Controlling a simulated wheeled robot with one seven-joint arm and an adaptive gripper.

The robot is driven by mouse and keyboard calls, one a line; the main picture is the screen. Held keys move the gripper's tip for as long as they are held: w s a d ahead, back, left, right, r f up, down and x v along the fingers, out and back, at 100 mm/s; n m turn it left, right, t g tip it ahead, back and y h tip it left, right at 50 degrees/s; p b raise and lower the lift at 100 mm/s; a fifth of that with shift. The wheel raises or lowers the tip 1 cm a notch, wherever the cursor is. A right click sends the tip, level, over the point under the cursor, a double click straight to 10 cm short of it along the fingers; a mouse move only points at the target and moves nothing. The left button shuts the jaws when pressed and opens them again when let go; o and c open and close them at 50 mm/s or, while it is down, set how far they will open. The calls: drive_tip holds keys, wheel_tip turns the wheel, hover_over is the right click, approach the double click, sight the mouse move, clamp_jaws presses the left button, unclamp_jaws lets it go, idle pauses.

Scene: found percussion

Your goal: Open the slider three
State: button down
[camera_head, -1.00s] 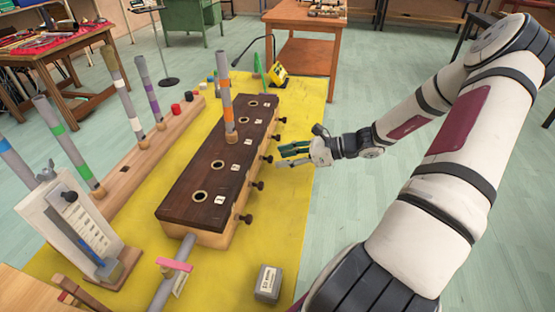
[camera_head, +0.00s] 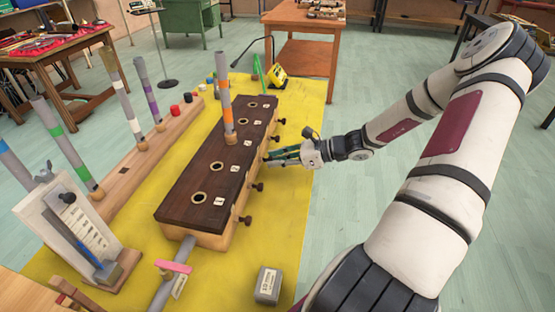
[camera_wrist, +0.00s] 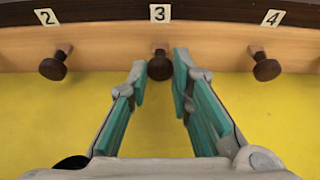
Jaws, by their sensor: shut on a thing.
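The wooden box (camera_head: 190,205) with a dark top lies on the yellow mat, with round holes and several dark knobs along its right side. In the wrist view, the knob of slider three (camera_wrist: 160,66) sits under the label 3 (camera_wrist: 160,13), between my fingertips. My gripper (camera_head: 273,157) is at the box's right side, its green-padded fingers, also in the wrist view (camera_wrist: 158,80), closed around that knob. The knob of slider two (camera_wrist: 53,66) is to the left and the knob of slider four (camera_wrist: 266,67) to the right, both untouched.
A grey tube with an orange band (camera_head: 226,105) stands upright in a hole of the box. A wooden rack (camera_head: 125,175) with banded tubes is to the left. A small grey box (camera_head: 268,285) lies on the mat (camera_head: 285,220) in front.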

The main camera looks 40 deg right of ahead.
drive_tip(key=shift+s+d+p, duration=0.8)
drive_tip(key=shift+s+d, duration=0.15)
drive_tip(key=shift+s, duration=0.2)
drive_tip(key=c, duration=1.4)
unclamp_jaws()
drive_tip(key=v, duration=1.2)
